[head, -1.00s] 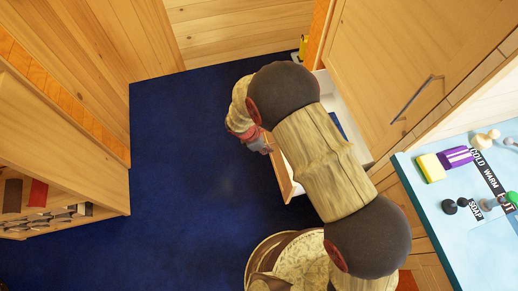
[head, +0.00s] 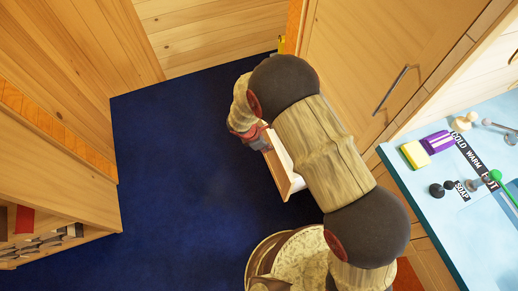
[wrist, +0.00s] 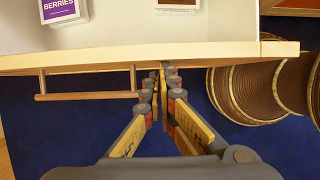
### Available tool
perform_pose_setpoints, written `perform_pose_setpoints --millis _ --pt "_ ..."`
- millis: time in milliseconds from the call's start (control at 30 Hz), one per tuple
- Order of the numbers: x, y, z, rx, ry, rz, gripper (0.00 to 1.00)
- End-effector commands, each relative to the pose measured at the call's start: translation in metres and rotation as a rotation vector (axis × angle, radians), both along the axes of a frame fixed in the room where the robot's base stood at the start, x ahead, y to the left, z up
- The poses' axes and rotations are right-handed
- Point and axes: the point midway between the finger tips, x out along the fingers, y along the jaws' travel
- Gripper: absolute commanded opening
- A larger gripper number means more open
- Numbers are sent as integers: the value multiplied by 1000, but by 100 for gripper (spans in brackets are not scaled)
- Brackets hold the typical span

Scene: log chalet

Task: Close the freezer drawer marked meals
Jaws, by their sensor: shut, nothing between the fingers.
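An open drawer stands out from the wooden cabinet at floor height; its light wood front (head: 286,179) shows below my arm in the head view. In the wrist view the drawer front (wrist: 225,53) crosses the picture, with a bar handle (wrist: 88,96) on the left. Inside the white drawer are a purple box marked BERRIES (wrist: 62,10) and a partly cut-off box with a red label (wrist: 177,4). No "meals" mark is readable. My gripper (wrist: 162,72) is shut and empty, its tips at the drawer front, right of the handle; it also shows in the head view (head: 264,140).
A tall cabinet door with a metal handle (head: 391,90) rises behind the drawer. A blue counter (head: 420,190) with small items is at right. A round woven-looking base (head: 285,262) is mine. Blue carpet (head: 180,180) lies clear to the left; shelves stand far left.

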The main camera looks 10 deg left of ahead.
Motion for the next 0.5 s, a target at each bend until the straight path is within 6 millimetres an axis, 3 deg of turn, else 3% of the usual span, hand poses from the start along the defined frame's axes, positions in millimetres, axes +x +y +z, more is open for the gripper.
perform_pose_setpoints --millis 500 --pt "74 -124 1 -2 1 -7 0"
